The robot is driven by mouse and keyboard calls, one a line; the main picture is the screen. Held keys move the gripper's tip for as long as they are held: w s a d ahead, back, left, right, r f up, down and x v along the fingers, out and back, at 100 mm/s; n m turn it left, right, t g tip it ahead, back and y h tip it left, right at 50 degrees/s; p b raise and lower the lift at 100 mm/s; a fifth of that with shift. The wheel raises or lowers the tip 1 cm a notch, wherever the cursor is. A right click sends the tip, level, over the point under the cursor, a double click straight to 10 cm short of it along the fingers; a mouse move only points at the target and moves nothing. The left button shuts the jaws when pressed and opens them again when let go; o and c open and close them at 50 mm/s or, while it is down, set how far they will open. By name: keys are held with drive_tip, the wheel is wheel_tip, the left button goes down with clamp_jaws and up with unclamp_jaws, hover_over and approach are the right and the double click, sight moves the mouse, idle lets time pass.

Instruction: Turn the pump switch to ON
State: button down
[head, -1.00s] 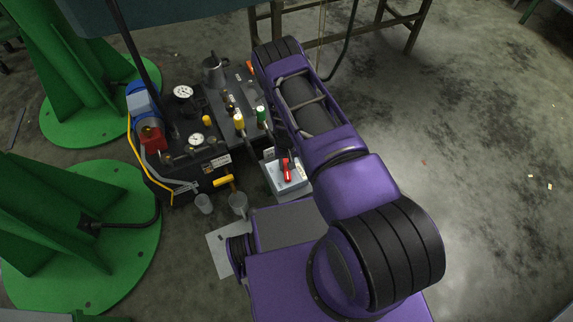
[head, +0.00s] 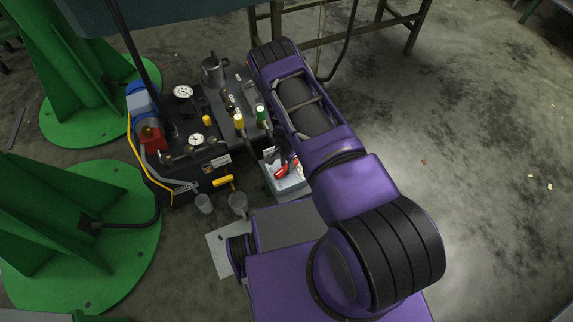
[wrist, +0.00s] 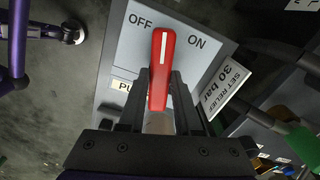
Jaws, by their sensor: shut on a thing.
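The pump switch is a red lever (wrist: 163,62) with a white stripe, on a light grey box face (wrist: 125,55). In the head view the red lever (head: 285,170) lies slanted across the top of the grey box (head: 292,186), with my gripper partly hidden behind my arm.
A label reading SET RELIEF 30 bar (wrist: 222,88) is beside the switch. Left of the box are gauges (head: 196,139), yellow and green-topped valves (head: 262,115), and a yellow handle (head: 223,181). Open floor lies to the right.

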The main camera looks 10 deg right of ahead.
sight(286, 167)
drive_tip(key=shift+m, duration=1.6)
drive_tip(key=c, duration=0.6)
unclamp_jaws()
wheel_tip(286, 167, up, 17)
drive_tip(key=p, duration=0.3)
drive_tip(key=shift+r, duration=0.2)
